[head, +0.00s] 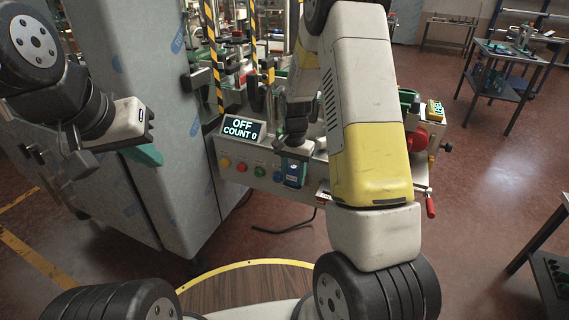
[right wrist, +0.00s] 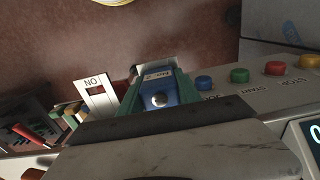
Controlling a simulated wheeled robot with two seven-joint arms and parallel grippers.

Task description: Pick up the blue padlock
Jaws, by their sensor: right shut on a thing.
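The blue padlock (head: 292,174) is at the front of the machine's control panel, in the middle of the head view. It also shows in the right wrist view (right wrist: 161,87), a blue body with a pale label on top and a round metal spot. My right gripper (head: 294,153) is shut on the padlock, with a green finger on either side of it in the right wrist view. Whether the padlock touches the panel is hidden. My left gripper (head: 145,154) hangs at the left by the grey cabinet, well away from the padlock; its finger gap does not show.
The control panel (head: 230,163) has yellow, red, green and blue buttons in a row left of the padlock. A display (head: 242,128) above reads "OFF COUNT 0". The grey cabinet (head: 150,60) stands close at left. A red-handled lever (head: 430,205) sticks out at the panel's right.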

